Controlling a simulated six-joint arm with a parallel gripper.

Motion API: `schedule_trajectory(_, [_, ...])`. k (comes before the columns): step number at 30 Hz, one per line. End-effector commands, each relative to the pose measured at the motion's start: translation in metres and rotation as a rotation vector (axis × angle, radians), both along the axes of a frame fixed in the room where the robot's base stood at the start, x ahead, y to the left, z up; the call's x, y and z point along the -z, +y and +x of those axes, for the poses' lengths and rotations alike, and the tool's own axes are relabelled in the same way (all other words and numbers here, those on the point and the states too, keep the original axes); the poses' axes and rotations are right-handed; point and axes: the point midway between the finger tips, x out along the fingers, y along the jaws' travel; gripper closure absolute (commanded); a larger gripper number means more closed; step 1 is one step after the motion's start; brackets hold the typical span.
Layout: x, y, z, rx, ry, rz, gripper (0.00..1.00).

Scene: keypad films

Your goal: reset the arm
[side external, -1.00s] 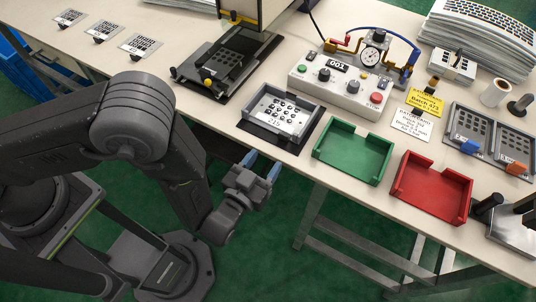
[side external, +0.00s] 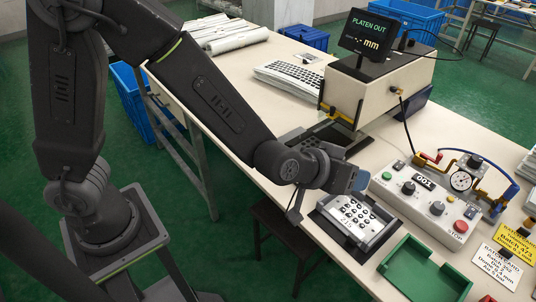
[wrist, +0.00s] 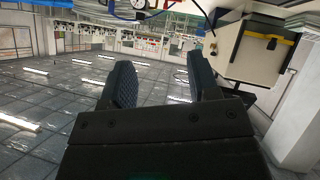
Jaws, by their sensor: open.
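My gripper (side external: 356,178) is held in the air above the table's front edge, just behind and above the grey tray (side external: 318,217) in the side view. Its blue-grey fingers point to the right. In the wrist view the two dark ribbed fingers of my gripper (wrist: 160,82) stand apart, with nothing between them. The grey tray holds a white keypad film (side external: 358,222) with black keys, marked 215. My arm arches from the left, and my wrist hides part of the machine's black plate.
The machine (side external: 375,95) with a "PLATEN OUT" display (side external: 376,36) stands behind my gripper. The control box (side external: 412,205) with buttons and a dial gauge is to its right. An empty green tray (side external: 425,272) is at the front. A keyboard stack (side external: 288,78) lies farther back.

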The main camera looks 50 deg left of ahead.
Motion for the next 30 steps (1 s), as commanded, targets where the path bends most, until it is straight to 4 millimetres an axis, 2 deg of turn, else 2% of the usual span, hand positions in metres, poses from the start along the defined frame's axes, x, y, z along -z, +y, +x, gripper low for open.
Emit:
schedule_trajectory(1, [-0.022,0.015,-0.003,0.014,0.019,-0.008,0.45])
schedule_trajectory(6, [-0.068,0.061,-0.033,0.082,0.121,0.027,0.45])
schedule_trajectory(8, [-0.081,0.079,-0.048,0.098,0.156,0.053,0.45])
schedule_trajectory(12, [-0.101,0.122,-0.091,0.114,0.243,0.131,0.45])
schedule_trajectory(18, [-0.111,0.176,-0.159,0.081,0.378,0.253,0.45])
schedule_trajectory(21, [-0.110,0.193,-0.184,0.056,0.432,0.296,0.45])
schedule_trajectory(25, [-0.109,0.204,-0.202,0.036,0.476,0.325,0.45])
schedule_trajectory(30, [-0.108,0.206,-0.206,0.032,0.486,0.330,0.45])
